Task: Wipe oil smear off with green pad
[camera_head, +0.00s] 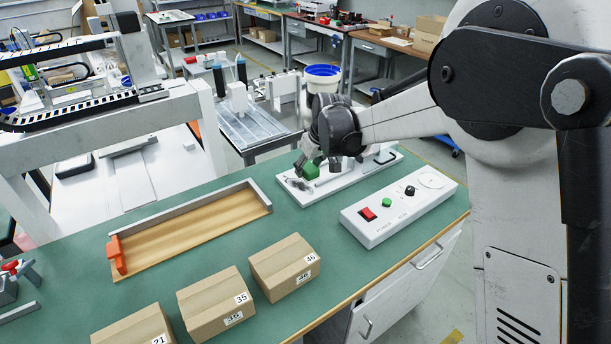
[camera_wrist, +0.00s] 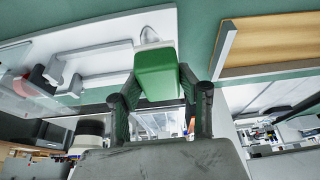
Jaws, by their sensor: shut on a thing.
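The green pad (camera_head: 311,171) is held between the fingers of my gripper (camera_head: 318,164), over the left part of a white plate (camera_head: 345,183) on the green bench. In the wrist view the green pad (camera_wrist: 157,75) sticks out beyond the fingertips of my gripper (camera_wrist: 158,92). A grey smear (camera_head: 297,183) lies on the white plate, just left of the pad. A greyish outlined patch (camera_wrist: 149,35) shows beside the pad's far end in the wrist view. I cannot tell whether the pad touches the plate.
A white control box (camera_head: 399,208) with red, green and black controls stands right of the plate. A wooden tray (camera_head: 190,232) with an orange end piece lies to the left. Several cardboard boxes (camera_head: 284,267) stand at the front. Green bench surface is free between them.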

